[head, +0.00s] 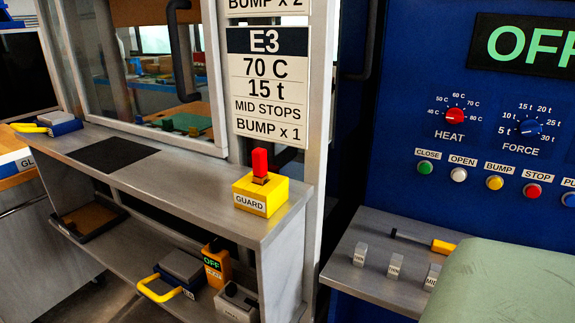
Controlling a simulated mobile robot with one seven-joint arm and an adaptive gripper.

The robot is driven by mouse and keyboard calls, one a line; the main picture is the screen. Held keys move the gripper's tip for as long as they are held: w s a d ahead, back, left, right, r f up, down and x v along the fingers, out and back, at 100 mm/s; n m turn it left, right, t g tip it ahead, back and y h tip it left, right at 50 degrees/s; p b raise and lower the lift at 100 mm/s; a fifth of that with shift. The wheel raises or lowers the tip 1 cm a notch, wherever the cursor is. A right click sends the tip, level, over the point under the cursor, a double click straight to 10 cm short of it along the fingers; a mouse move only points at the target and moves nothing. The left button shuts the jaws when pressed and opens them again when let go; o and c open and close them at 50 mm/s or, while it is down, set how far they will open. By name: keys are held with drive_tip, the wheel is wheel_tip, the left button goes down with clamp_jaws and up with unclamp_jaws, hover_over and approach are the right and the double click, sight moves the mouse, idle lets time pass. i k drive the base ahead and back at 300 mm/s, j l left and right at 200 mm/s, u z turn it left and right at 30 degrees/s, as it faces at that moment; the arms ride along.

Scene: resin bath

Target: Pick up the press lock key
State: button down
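A red upright piece (260,161) stands in the top of a yellow block (261,193) labelled GUARD. The block sits at the right end of the grey bench top. The red piece looks like a key handle, but no label in view names it the press lock key. Its lower end is hidden in the block. My gripper is not in view.
The grey bench (215,178) has a dark mat (113,152) and a blue block with a yellow handle (60,123). Its lower shelf holds a tray (88,220), an orange OFF box (216,264) and a yellow-handled tool (155,290). A blue control panel (420,95) stands right.

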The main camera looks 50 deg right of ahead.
sight(260, 177)
drive_tip(key=z, duration=1.5)
drive_tip(key=j+z, duration=0.35)
drive_tip(key=k+j+z, duration=0.1)
drive_tip(key=j+z, duration=0.2)
